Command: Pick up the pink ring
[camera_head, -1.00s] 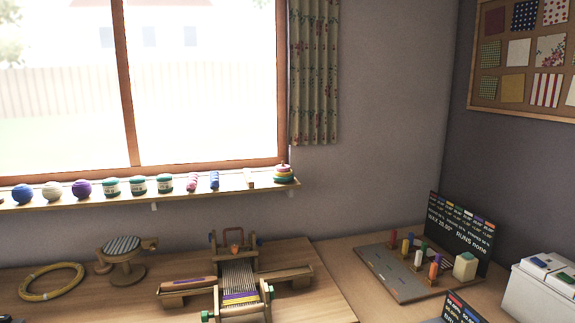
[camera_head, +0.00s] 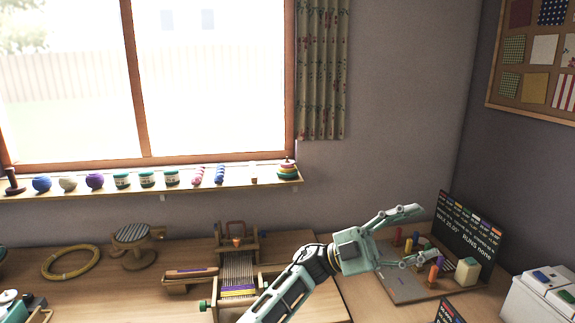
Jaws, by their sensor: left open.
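I cannot make out a separate pink ring. A small stack of coloured rings (camera_head: 287,170) sits at the right end of the window shelf, with green and yellow bands low and a reddish top; whether one ring is pink is too small to tell. My left gripper (camera_head: 428,236) is open and empty, its two pale green fingers spread to the right over the board with coloured pegs (camera_head: 400,289). It is well below and to the right of the ring stack. My left arm hides part of the bench and loom. My right gripper is not in view.
The window shelf (camera_head: 225,183) holds yarn balls, jars and skeins. A small loom (camera_head: 238,291), a round stool-like stand (camera_head: 132,236) and a yellow hoop (camera_head: 70,262) are on the bench. A dark sign (camera_head: 468,232) and white box (camera_head: 545,296) stand at right.

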